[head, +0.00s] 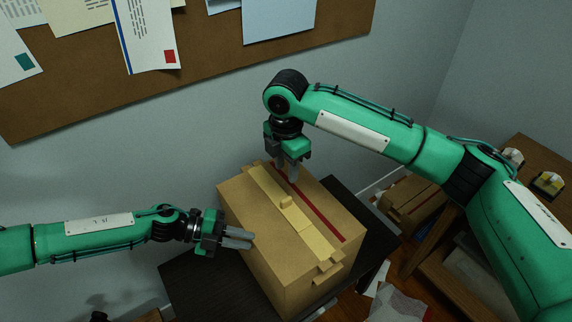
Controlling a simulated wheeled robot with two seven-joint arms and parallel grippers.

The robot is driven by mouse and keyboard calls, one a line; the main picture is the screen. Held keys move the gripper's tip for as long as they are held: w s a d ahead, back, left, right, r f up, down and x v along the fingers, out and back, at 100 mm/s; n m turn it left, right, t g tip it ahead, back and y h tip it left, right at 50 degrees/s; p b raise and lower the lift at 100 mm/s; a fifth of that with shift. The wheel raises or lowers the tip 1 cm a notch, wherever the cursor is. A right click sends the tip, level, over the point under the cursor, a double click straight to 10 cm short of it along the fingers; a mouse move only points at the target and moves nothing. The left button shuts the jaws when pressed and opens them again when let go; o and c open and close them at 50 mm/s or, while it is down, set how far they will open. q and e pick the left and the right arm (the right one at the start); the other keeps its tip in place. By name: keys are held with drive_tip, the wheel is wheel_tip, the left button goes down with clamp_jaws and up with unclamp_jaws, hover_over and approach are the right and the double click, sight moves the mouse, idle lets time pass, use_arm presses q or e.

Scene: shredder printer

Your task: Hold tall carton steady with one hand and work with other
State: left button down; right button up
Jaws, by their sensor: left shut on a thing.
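The tall carton (256,240) is a tan box standing upright on a dark table. Its top has a pale yellow strip (281,205) with a small raised tab, jutting pieces at both ends, and a dark red stripe (312,208). My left gripper (252,240) is at the carton's left face, level with its upper part, shut on the carton; the exact grip is hard to make out. My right gripper (288,178) points down at the far end of the carton's top, by the strip and the red stripe. Its finger gap and any contact are unclear.
The dark table (190,279) has bare room left of the carton. A brown cork board (215,62) with papers hangs on the wall behind. At right are another cardboard box (410,200), wooden furniture (540,150) and loose papers (398,306) on the floor.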

sight(286, 199)
use_arm(q)
drive_tip(key=shift+s+a+f, duration=0.2)
drive_tip(key=shift+f, duration=0.45)
use_arm(e)
wheel_tip(286, 199, down, 12)
drive_tip(key=shift+f, duration=0.1)
clamp_jaws()
drive_tip(key=shift+r, duration=1.3)
idle(0.5)
wheel_tip(286, 199, up, 7)
idle(1.0)
use_arm(q)
drive_tip(key=c, duration=1.2)
unclamp_jaws()
drive_tip(key=shift+w, duration=0.1)
drive_tip(key=shift+c, duration=0.2)
drive_tip(key=shift+w+d+r, duration=0.1)
drive_tip(key=shift+w, duration=0.05)
use_arm(e)
drive_tip(key=shift+w+f, duration=0.15)
drive_tip(key=shift+w, duration=0.1)
